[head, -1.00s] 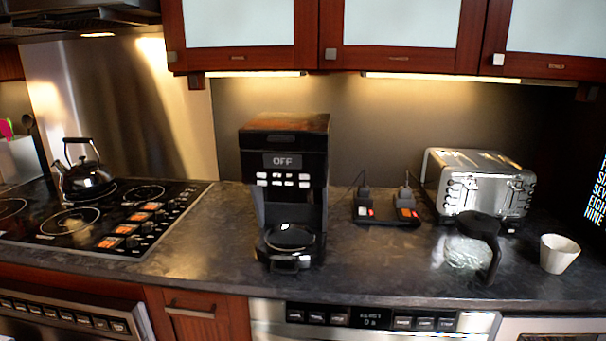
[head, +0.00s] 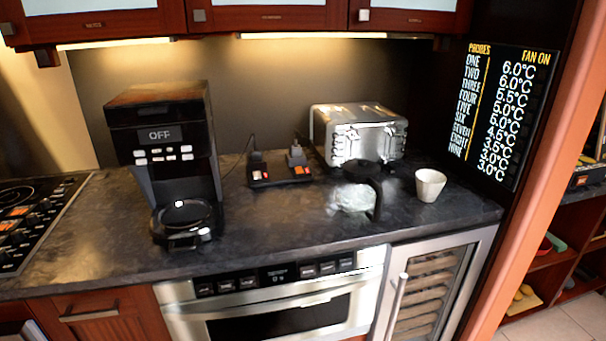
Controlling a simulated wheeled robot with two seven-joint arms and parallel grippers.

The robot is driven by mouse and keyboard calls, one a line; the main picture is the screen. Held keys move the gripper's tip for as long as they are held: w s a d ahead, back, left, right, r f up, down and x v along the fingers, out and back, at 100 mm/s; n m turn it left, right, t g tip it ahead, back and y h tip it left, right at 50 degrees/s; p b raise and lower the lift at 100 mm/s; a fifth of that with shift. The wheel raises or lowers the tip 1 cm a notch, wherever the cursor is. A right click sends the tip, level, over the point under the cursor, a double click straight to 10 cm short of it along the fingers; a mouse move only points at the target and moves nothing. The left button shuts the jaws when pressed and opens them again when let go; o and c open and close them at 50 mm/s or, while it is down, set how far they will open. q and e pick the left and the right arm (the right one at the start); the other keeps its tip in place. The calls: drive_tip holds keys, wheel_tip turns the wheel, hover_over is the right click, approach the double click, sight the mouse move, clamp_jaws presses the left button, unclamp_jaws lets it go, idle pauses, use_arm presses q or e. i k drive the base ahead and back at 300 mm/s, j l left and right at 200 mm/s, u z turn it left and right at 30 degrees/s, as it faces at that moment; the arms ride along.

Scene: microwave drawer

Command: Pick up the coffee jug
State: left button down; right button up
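The coffee jug (head: 352,197) stands upright on the dark countertop, right of centre in the head view. It has a clear glass body and a black lid and handle (head: 372,179), with the handle towards the right. The coffee maker (head: 165,150) stands to its left with "OFF" on its display. No jug shows on its round plate (head: 184,214). Neither of my grippers is in view.
A silver toaster (head: 358,133) stands behind the jug, and a white cup (head: 429,185) to its right. A power strip with plugs (head: 279,170) lies behind left. The counter (head: 280,225) left of the jug is clear. A drawer microwave (head: 270,305) sits below.

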sight(358, 198)
drive_tip(key=i+j+z, duration=0.15)
drive_tip(key=j, duration=0.15)
drive_tip(key=i+j+z, duration=0.15)
drive_tip(key=j, duration=0.2)
drive_tip(key=i+j+z, duration=0.15)
drive_tip(key=j, duration=0.2)
drive_tip(key=i+j+z, duration=0.15)
drive_tip(key=j, duration=0.2)
drive_tip(key=j+z, duration=0.1)
drive_tip(key=j, duration=0.25)
drive_tip(key=i, duration=0.05)
